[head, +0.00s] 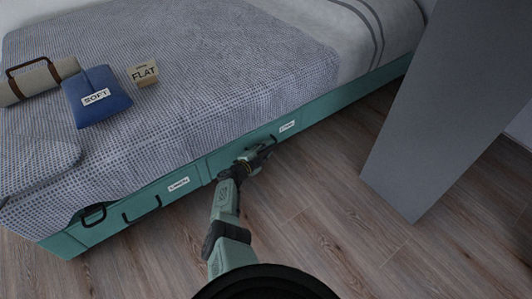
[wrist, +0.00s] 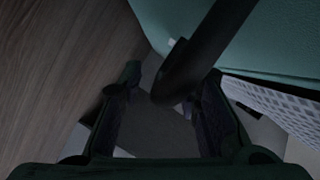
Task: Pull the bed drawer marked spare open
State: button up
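The bed's green base has a right-hand drawer front (head: 310,116) with a small white label (head: 286,127), its lettering too small to read surely. This drawer looks flush with the base. My gripper (head: 262,150) is at the left part of this drawer front, and it hides the handle there in the head view. In the wrist view a dark bar handle (wrist: 208,50) stands off the green front and reaches between my open fingers (wrist: 163,100). Gaps show beside the bar, so the fingers are not closed on it. Whether either finger touches it I cannot tell.
A left-hand drawer with another white label (head: 179,184) and a dark handle (head: 142,208) is beside it. A grey panel (head: 440,110) stands at the right. Wooden floor (head: 320,220) in front of the bed is clear. A blue "SOFT" item (head: 97,108) and a "FLAT" block (head: 143,73) lie on the bed.

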jog(key=shift+w, duration=0.1)
jog(key=shift+c, duration=0.5)
grip_shut()
dwell(0.4)
